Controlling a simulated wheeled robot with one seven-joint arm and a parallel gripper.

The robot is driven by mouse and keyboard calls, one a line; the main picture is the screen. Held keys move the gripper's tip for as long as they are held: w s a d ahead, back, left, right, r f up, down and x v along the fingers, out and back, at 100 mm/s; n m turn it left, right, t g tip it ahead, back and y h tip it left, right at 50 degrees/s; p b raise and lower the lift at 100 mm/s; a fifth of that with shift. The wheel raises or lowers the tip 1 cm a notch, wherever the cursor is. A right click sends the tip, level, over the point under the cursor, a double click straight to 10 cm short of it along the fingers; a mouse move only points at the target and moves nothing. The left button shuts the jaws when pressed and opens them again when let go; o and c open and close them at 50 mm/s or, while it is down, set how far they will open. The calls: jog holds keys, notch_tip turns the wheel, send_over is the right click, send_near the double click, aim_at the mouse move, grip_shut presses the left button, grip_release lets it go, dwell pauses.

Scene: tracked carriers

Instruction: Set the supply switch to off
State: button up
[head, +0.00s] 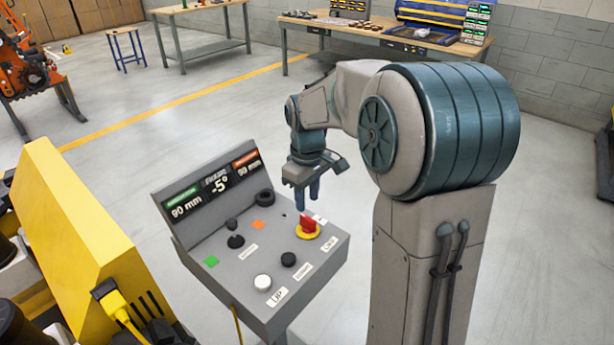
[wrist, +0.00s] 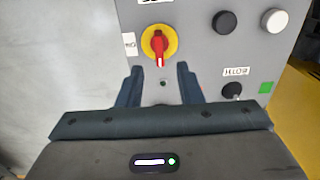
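The supply switch (head: 308,227) is a red rotary handle on a round yellow plate, at the right rear of the sloping grey control panel (head: 226,262). In the wrist view the switch (wrist: 158,45) shows with its red handle pointing down the picture, towards my gripper. A small white label sits left of it, and another is cut off at the top edge. My gripper (head: 307,196) is above the panel, just behind the switch. In the wrist view my gripper (wrist: 161,83) has its fingers apart and nothing between them; the switch lies beyond the fingertips, and contact does not show.
A black button (wrist: 224,23) and a white button (wrist: 274,21) are to the switch's right in the wrist view. A display (head: 216,183) stands along the panel's back edge. A yellow machine (head: 75,240) is close on the left.

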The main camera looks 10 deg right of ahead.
aim_at(307, 219)
notch_tip(307, 219, up, 6)
jog(key=shift+r, duration=0.2)
jog(key=s+f+m+t, duration=0.3)
jog(key=s+m, duration=0.4)
jog(key=s, duration=1.4)
jog(key=shift+f, duration=0.6)
jog(key=shift+w+a, duration=0.1)
dwell(1.1)
